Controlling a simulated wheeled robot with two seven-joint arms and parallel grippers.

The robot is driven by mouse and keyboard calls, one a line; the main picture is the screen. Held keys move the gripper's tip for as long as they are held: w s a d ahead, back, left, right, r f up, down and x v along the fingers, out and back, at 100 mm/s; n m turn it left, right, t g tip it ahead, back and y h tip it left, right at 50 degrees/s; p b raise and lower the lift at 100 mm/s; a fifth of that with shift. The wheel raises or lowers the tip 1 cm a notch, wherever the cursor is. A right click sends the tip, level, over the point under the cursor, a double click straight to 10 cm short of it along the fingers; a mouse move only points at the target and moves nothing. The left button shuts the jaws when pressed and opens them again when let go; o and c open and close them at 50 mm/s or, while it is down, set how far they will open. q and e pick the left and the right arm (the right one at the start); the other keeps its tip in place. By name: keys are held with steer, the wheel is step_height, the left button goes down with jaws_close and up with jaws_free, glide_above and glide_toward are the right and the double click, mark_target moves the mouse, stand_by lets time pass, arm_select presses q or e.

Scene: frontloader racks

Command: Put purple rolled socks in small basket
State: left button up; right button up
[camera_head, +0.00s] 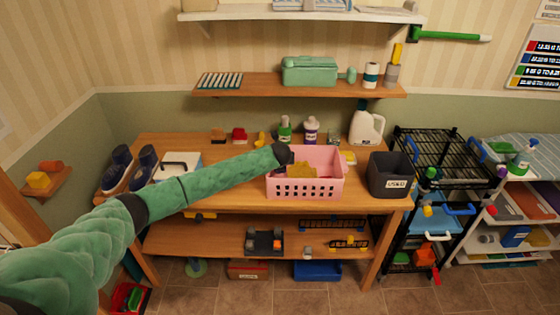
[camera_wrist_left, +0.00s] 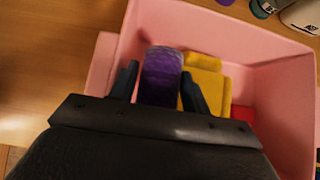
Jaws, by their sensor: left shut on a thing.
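The small basket (camera_head: 306,188) is pink with slots in its front wall and stands on the wooden table. Its pink walls also fill the left wrist view (camera_wrist_left: 268,50). My left gripper (camera_head: 284,156) reaches from the left to the basket's left side; in the wrist view its two dark fingers (camera_wrist_left: 160,88) are shut on the purple rolled socks (camera_wrist_left: 161,78). The socks are over the basket's opening, near one wall. I cannot tell whether they touch the basket's floor. In the head view the socks are hidden. My right gripper is not in view.
Yellow things (camera_wrist_left: 205,80) and a red thing (camera_wrist_left: 242,114) lie in the basket. A dark bin (camera_head: 390,175) stands right of it. Bottles (camera_head: 311,130) and a white jug (camera_head: 366,128) stand behind. Dark shoes (camera_head: 118,168) stand at the table's left end.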

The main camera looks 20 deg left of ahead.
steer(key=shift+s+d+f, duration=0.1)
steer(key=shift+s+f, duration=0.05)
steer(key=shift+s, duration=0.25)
arm_select(q)
steer(key=o, duration=1)
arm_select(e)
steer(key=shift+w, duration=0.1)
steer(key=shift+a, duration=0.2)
